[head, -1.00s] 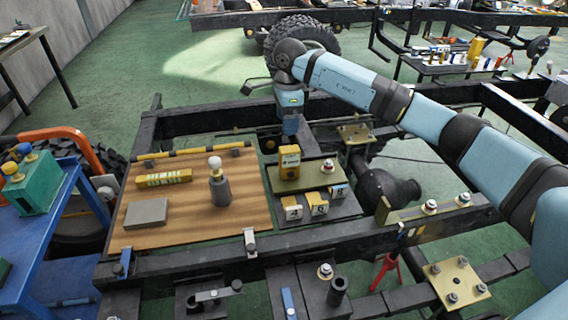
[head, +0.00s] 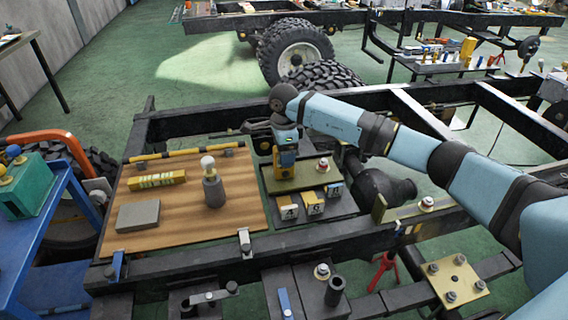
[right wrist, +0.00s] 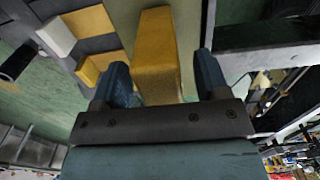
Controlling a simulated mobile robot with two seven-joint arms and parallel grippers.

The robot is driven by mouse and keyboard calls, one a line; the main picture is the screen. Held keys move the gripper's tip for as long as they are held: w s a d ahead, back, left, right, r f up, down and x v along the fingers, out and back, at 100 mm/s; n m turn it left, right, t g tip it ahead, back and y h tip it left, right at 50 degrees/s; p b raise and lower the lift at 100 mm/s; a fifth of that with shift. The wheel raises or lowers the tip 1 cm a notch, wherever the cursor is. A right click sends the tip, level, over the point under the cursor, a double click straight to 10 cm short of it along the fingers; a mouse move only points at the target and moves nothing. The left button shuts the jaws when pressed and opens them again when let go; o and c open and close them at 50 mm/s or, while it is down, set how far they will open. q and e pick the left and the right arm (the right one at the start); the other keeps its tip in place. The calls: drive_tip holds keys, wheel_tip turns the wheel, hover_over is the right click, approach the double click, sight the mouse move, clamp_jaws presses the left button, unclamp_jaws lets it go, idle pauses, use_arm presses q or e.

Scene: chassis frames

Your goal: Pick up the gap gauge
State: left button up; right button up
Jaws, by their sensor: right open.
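An upright yellow block-shaped tool (head: 285,163), which I take to be the gap gauge, stands on the olive plate (head: 313,178) right of the wooden board. My right gripper (head: 286,144) is above it, pointing down and covering its top. In the right wrist view the yellow tool (right wrist: 156,55) lies between the two blue fingers of my right gripper (right wrist: 163,80). The fingers are open, with a visible gap on each side near their tips. My left gripper is in neither view.
Several small yellow-and-white labelled blocks (head: 313,204) sit close in front of the plate. The wooden board (head: 180,213) holds a grey cylinder with a white knob (head: 213,184), a yellow striped block (head: 157,180) and a grey block (head: 138,215). Black frame rails (head: 350,235) surround this area.

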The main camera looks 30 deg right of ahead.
drive_tip(key=shift+f, duration=0.85)
drive_tip(key=c, duration=1.2)
drive_tip(key=shift+o, duration=0.2)
drive_tip(key=shift+r, duration=0.1)
